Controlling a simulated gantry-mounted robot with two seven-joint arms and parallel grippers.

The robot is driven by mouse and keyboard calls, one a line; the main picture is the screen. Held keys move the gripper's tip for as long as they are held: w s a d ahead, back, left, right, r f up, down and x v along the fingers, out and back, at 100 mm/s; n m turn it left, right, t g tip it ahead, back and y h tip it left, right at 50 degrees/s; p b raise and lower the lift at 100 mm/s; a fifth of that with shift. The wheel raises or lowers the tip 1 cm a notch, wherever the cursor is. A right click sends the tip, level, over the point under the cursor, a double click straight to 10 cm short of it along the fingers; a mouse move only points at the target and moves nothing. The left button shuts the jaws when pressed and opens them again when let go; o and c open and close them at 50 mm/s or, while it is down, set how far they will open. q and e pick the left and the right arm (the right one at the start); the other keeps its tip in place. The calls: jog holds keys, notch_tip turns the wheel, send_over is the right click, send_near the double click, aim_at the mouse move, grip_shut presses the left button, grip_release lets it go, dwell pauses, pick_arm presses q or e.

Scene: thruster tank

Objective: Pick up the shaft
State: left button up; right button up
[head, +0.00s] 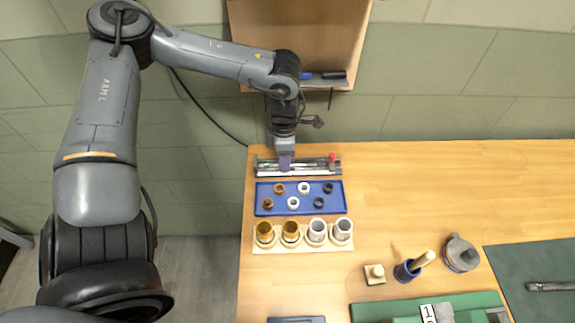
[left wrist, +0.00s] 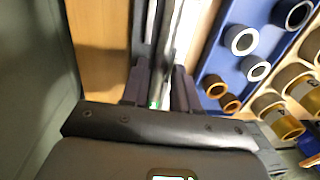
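A long, thin metallic shaft (left wrist: 169,50) lies in a narrow tray (head: 264,171) at the back left of the table. My left gripper (head: 285,164) points down over the tray, near the middle of its length. In the left wrist view its two dark fingers (left wrist: 160,88) stand on either side of the shaft, close to it. I cannot tell whether they press on it. The fingers and wrist hide part of the shaft and tray in the head view. My right gripper is not in view.
In front of the tray is a blue tray (head: 263,187) with several small rings, then a wooden holder (head: 262,246) with several brown and grey cylinders. A wooden shelf box (head: 300,25) hangs behind. The table's back right (head: 450,185) is clear.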

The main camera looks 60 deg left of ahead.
pick_arm(q)
jog(key=shift+c, duration=0.3)
grip_shut()
jog(key=shift+r, duration=0.15)
